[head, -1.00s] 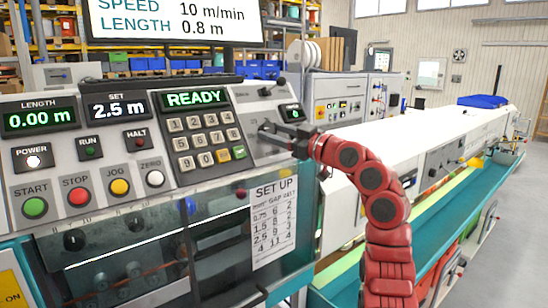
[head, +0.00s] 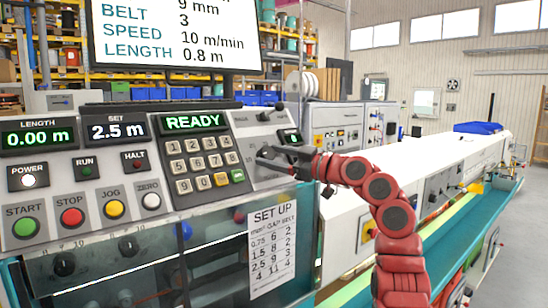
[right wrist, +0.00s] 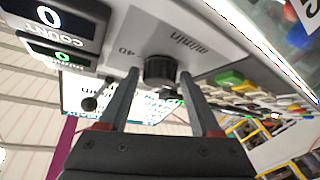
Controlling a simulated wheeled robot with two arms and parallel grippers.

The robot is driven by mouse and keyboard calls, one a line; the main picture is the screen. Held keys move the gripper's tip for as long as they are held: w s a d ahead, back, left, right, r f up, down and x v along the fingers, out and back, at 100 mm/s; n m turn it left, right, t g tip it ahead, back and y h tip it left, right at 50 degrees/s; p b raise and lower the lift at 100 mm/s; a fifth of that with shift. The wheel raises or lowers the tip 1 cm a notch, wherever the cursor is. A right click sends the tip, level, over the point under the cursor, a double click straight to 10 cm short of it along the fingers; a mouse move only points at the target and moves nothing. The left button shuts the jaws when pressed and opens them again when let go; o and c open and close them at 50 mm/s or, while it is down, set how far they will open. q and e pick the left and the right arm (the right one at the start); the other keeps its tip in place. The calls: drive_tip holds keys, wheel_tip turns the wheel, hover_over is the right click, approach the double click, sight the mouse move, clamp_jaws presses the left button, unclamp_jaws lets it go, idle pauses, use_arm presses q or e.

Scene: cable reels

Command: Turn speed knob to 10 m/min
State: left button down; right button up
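The speed knob (right wrist: 160,71) is black and round, on a pale panel marked "m/min" with a "40" beside it in the right wrist view. My right gripper (right wrist: 158,80) has one finger on each side of the knob, with a narrow gap on both sides, so it looks open around it. The pointer's setting cannot be read. The screen (head: 175,35) reads belt 3, speed 10 m/min, length 0.8 m. My left gripper is out of view.
The keypad (head: 206,162) and a "READY" display (head: 193,122) are just left of my right gripper. A black-knobbed lever (head: 264,114) stands above it, and a small count display (head: 289,136) is close to its right. A set-up sheet (head: 271,245) hangs below.

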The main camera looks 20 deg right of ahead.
drive_tip(key=shift+o, duration=0.9)
drive_tip(key=b+v, duration=0.2)
drive_tip(key=v, duration=1.5)
drive_tip(key=shift+s+b, duration=0.2)
drive_tip(key=shift+b, duration=0.15)
drive_tip(key=shift+d+f, duration=0.1)
